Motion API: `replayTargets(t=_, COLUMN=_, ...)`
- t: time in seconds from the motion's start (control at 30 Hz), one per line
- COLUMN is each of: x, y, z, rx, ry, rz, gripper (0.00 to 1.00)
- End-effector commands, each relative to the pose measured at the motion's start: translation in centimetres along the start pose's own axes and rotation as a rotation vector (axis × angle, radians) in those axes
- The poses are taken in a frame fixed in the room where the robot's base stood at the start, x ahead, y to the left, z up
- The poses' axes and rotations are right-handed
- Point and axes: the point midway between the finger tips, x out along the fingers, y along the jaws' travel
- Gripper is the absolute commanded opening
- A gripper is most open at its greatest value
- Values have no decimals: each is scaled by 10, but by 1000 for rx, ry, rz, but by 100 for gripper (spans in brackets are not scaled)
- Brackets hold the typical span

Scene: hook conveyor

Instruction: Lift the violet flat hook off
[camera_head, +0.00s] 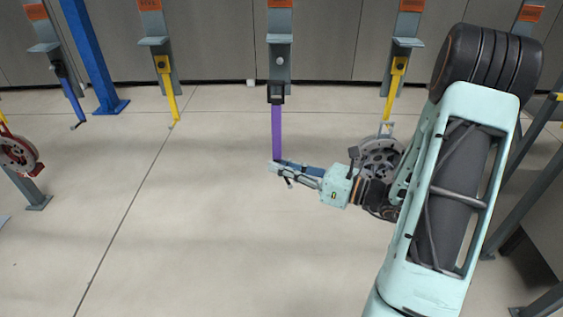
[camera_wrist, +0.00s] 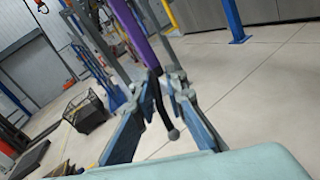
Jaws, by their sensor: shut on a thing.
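The violet flat hook (camera_head: 276,132) hangs upright from a grey hanger (camera_head: 280,55) near the middle of the head view. Its upper end meets a dark clip under the hanger. My gripper (camera_head: 275,168) reaches in from the right and is shut on the hook's lower end. In the wrist view the violet hook (camera_wrist: 132,32) runs down between the fingers of my gripper (camera_wrist: 158,85). A dark curved end with a round tip hangs below the fingers.
Yellow hooks (camera_head: 168,92) (camera_head: 393,85) hang on hangers to either side, and a blue hook (camera_head: 70,95) hangs farther left. A blue post (camera_head: 92,55) stands at the back left. The floor below is clear.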

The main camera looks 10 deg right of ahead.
Motion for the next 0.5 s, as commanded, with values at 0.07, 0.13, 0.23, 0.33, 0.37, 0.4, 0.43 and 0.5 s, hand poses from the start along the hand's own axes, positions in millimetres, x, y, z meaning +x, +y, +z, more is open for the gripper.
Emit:
replayTargets(t=0.07, x=-2, y=4, z=0, rx=0, ry=-1, rz=0, gripper=0)
replayTargets(t=0.13, x=-3, y=7, z=-1, rx=0, ry=-1, rz=0, gripper=0)
replayTargets(t=0.23, x=-5, y=11, z=-2, rx=-1, ry=-1, rz=0, gripper=0)
replayTargets(t=0.33, x=-7, y=16, z=-3, rx=0, ry=-1, rz=0, gripper=0)
replayTargets(t=0.37, x=-8, y=17, z=-3, rx=0, ry=-1, rz=0, gripper=0)
replayTargets(t=0.4, x=-9, y=19, z=-4, rx=0, ry=0, rz=0, gripper=0)
replayTargets(t=0.43, x=-10, y=20, z=-4, rx=-1, ry=0, rz=0, gripper=0)
replayTargets(t=0.5, x=-11, y=23, z=-5, rx=-1, ry=0, rz=0, gripper=0)
